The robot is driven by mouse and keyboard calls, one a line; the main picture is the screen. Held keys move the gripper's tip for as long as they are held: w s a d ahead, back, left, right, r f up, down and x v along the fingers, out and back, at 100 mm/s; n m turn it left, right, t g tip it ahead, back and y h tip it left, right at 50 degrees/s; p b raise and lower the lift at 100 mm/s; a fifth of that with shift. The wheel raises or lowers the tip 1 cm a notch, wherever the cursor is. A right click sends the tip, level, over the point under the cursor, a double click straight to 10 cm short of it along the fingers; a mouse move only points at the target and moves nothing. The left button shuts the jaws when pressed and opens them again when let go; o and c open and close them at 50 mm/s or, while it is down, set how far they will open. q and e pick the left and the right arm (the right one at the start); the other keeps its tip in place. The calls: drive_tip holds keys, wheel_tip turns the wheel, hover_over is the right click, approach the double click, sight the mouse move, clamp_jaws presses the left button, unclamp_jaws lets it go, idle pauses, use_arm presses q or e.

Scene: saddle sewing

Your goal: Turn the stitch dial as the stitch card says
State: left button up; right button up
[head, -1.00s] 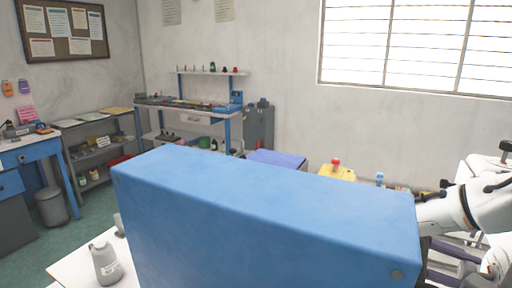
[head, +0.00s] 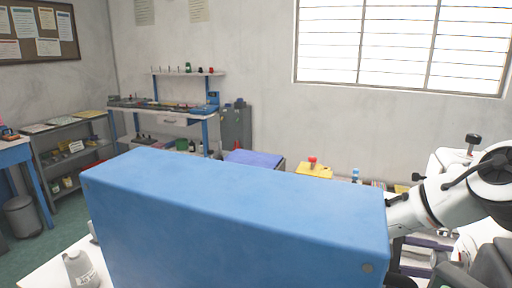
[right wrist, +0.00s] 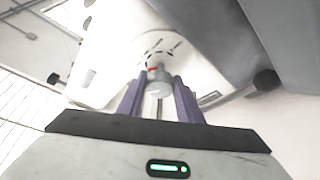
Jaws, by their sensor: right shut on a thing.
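In the right wrist view, the two purple fingers of my right gripper (right wrist: 158,88) are shut on the small grey-white stitch dial (right wrist: 158,74), one on each side of it. The dial has a red mark near its top and sits in front of a white face with dark marks, too blurred to read. In the head view my right arm comes in from the right, beside the end of a large blue housing (head: 230,215), and the dial is not visible. I cannot make out the stitch card. My left gripper is out of view.
The blue housing fills the middle foreground. A grey-white cone-shaped spool (head: 80,268) stands on the white table at lower left. Behind are a yellow item with a red knob (head: 313,163), a blue-legged workbench (head: 165,108), grey shelves (head: 65,150) and a bin (head: 22,215).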

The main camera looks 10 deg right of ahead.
drive_tip(key=shift+m, duration=0.5)
drive_tip(key=o, duration=1.1)
drive_tip(key=shift+t, duration=0.3)
drive_tip(key=shift+w+a+f, duration=0.1)
drive_tip(key=shift+w+a, duration=0.3)
drive_tip(key=shift+a, duration=0.3)
drive_tip(key=shift+w+a+r, duration=0.1)
drive_tip(key=shift+w+a, duration=0.3)
drive_tip(key=shift+a, duration=0.35)
drive_tip(key=shift+w+a+f, duration=0.1)
drive_tip(key=shift+w+a, duration=0.3)
drive_tip(key=shift+a, duration=0.3)
